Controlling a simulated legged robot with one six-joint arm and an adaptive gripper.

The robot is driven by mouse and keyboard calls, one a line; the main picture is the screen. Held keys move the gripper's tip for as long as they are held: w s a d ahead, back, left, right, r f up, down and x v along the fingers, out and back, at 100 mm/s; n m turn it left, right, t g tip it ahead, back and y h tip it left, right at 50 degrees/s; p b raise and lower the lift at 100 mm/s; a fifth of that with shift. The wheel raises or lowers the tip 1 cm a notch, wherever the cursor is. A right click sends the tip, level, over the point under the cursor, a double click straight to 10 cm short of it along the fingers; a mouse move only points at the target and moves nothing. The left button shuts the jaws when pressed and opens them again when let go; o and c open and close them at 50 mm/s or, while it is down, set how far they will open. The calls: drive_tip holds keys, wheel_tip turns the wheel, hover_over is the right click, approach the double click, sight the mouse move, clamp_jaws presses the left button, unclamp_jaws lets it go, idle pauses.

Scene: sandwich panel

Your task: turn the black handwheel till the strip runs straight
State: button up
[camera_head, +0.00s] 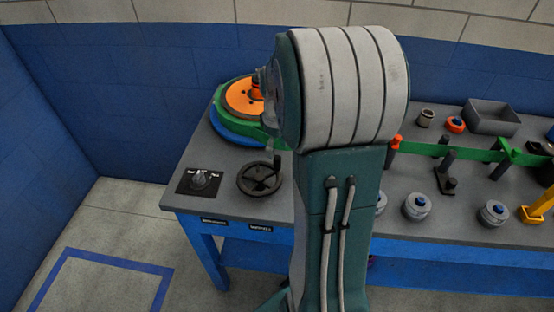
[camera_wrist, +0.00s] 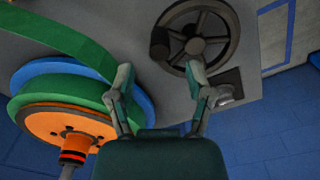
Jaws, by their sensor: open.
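The black handwheel (camera_head: 260,178) lies flat at the front left of the grey bench, and it also shows at the top of the wrist view (camera_wrist: 213,22). It has several spokes and an upright handle knob (camera_wrist: 160,42). My gripper (camera_wrist: 162,80) is open and empty, its fingers spread; in the picture the right fingertip overlaps the wheel's lower rim. I cannot tell whether they touch. The green strip (camera_head: 426,149) runs from the orange and blue reel (camera_head: 243,97) towards the right. My arm hides part of the strip and my gripper in the head view.
A black dial plate (camera_head: 200,181) is left of the handwheel. A grey bin (camera_head: 491,118) and an orange-topped post (camera_head: 396,143) are on the right. The floor left of the bench is clear.

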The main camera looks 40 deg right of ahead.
sight(277, 157)
wheel_tip(277, 157, down, 5)
drive_tip(key=shift+f, duration=0.15)
clamp_jaws()
